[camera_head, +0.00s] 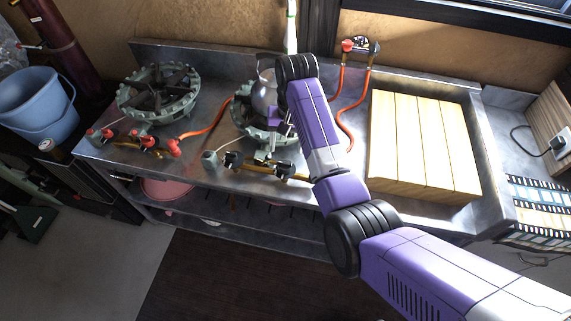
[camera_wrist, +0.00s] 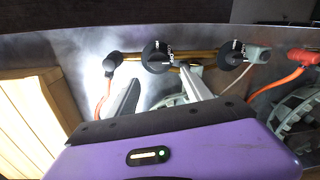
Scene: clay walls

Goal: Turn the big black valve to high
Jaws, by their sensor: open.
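Two black valve knobs sit on the brass pipe at the front of the right burner: one nearer the burner's left (camera_head: 234,160) and one to its right (camera_head: 285,169). Both show in the wrist view, the right-hand one of the head view (camera_wrist: 157,56) and the left-hand one (camera_wrist: 235,53), with small white lettering too small to read. I cannot tell which is bigger. My gripper (camera_wrist: 160,78) is open and empty. Its two fingers point toward the first knob in the wrist view, apparently without touching it. In the head view my arm partly hides the gripper.
A glass kettle (camera_head: 264,92) stands on the right burner (camera_head: 245,120), close to my gripper. A left burner (camera_head: 158,92) has red valves (camera_head: 174,147) at its front. Orange hoses run across the steel counter. A wooden board (camera_head: 424,145) lies at the right.

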